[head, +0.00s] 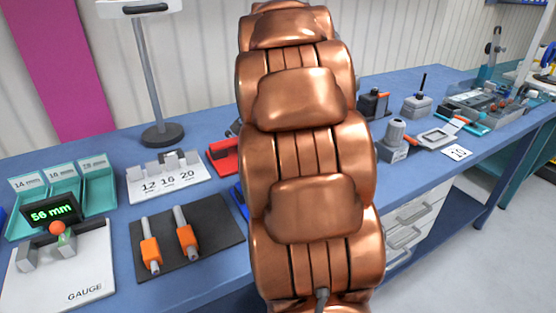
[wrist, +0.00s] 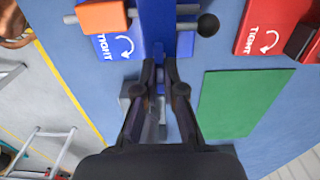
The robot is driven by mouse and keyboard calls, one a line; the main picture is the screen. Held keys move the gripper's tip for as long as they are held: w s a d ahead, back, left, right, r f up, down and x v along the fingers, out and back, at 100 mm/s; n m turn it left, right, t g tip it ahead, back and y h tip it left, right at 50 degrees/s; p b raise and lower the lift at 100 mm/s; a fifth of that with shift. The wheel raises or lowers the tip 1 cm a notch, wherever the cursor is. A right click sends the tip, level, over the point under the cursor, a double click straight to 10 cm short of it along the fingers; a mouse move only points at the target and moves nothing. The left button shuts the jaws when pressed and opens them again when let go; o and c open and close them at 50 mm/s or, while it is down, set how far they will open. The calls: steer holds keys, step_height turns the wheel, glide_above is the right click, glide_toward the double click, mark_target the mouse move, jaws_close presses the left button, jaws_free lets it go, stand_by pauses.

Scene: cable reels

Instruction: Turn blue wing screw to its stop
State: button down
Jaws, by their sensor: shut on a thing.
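In the wrist view, my gripper (wrist: 160,66) points at the near end of a blue clamp body (wrist: 157,22). Its two dark fingers are shut on the blue wing screw (wrist: 159,77), of which only a small part shows between them. A blue plate (wrist: 118,46) marked TIGHT with a curved arrow lies left of the body. In the head view my copper arm hides the gripper and the screw; only a blue edge (head: 238,196) shows beside the arm.
A grey rod with a black ball (wrist: 208,25) and an orange block (wrist: 103,17) cross by the clamp. A red TIGHT plate (wrist: 267,28) and a green mat (wrist: 230,103) lie to the right. A dark mat (head: 205,252) holds two orange-handled tools, near a gauge board (head: 85,290).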

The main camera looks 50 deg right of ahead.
steer(key=c, duration=1.3)
jaws_free()
step_height(320, 180, up, 12)
stand_by(0.4)
